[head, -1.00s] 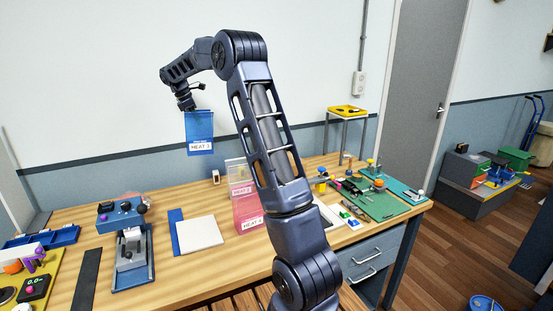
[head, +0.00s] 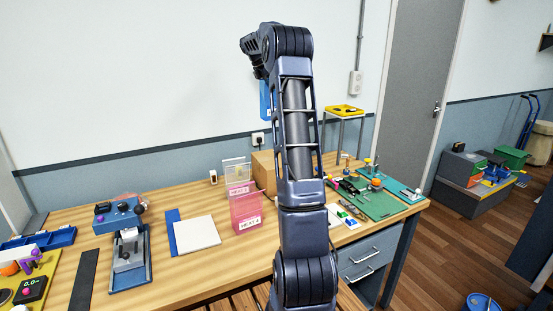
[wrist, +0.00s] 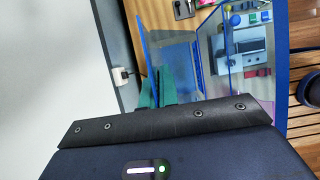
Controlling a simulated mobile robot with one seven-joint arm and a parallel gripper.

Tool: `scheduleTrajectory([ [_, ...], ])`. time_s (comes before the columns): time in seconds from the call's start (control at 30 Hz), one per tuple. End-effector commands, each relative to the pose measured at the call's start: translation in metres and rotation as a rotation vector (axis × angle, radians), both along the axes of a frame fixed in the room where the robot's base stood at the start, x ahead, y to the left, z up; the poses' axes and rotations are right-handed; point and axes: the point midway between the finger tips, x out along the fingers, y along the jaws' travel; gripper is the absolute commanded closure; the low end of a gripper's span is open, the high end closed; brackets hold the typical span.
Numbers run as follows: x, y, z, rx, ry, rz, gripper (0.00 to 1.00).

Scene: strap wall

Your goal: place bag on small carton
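The blue see-through bag (head: 265,101) hangs in the air in the head view, mostly hidden behind my arm. In the wrist view the bag (wrist: 176,57) spreads out beyond the green fingertips of my gripper (wrist: 160,88). My gripper is shut on the bag near its edge; in the head view the gripper is hidden by my arm. A brown carton (head: 263,171) stands at the back of the table, partly covered by my arm. The bag is above the carton's height and apart from it, as far as the head view shows.
A white pad (head: 197,232) and a blue press (head: 129,245) are farther left. A green mat with tools (head: 375,199) lies to the right. A yellow tray (head: 345,109) sits on a stand behind.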

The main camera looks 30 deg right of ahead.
Motion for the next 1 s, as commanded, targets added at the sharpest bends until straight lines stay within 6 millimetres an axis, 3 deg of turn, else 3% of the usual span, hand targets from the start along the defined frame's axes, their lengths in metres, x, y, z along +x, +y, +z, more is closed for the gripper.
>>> scheduleTrajectory([
  [0.17,-0.003,-0.009,-0.009,-0.003,0.003,0.002,1.0],
  [0.7,-0.003,-0.008,-0.123,-0.003,0.004,0.001,1.0],
  [0.83,-0.003,-0.008,-0.144,-0.002,0.003,0.001,1.0],
  [1.0,-0.002,-0.008,-0.155,-0.003,0.002,0.001,1.0],
])
